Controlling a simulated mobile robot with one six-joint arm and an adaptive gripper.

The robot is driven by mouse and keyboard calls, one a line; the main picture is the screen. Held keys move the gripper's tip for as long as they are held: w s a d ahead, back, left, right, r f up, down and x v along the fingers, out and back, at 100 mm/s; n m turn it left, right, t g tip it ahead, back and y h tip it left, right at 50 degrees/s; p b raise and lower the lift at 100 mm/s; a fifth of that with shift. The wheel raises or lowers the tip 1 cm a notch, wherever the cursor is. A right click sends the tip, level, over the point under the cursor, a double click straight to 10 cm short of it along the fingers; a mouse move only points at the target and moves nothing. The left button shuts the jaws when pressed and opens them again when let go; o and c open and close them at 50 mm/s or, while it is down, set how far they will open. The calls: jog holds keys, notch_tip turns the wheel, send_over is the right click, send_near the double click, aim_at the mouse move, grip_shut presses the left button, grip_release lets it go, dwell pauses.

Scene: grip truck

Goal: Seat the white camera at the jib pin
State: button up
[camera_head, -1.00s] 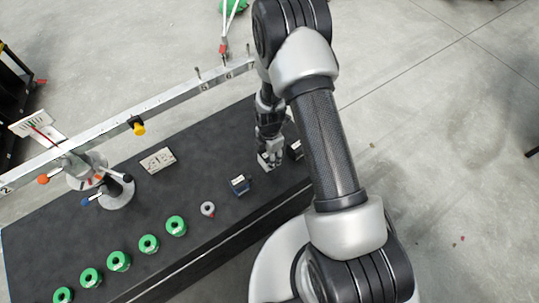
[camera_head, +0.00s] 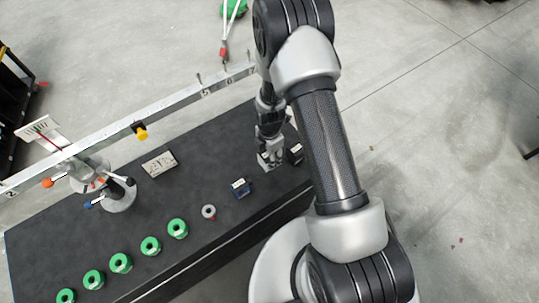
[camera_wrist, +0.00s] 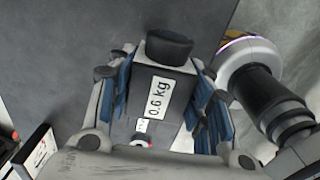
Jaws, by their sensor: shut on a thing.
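My gripper (camera_head: 268,160) reaches down to the far right part of the dark bench. It is shut on a boxy camera (camera_wrist: 160,95) with a black round lens and a white "0.6 kg" label. The jaws clasp its two sides in the wrist view. Its body looks pale in the head view, where the gripper partly hides it; I cannot tell whether it touches the bench. The jib beam (camera_head: 100,131) is a long silvery bar with printed numbers, running behind the bench. Thin upright pins (camera_head: 199,80) stand on it; which one is the jib pin I cannot tell.
Several green rings (camera_head: 177,229) and a grey ring (camera_head: 208,212) line the front. A label plate (camera_head: 159,164) lies mid-bench. A yellow knob (camera_head: 141,133) hangs on the beam.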

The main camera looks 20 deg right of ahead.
jog(key=shift+r+p, duration=1.8)
jog(key=shift+r, duration=1.25)
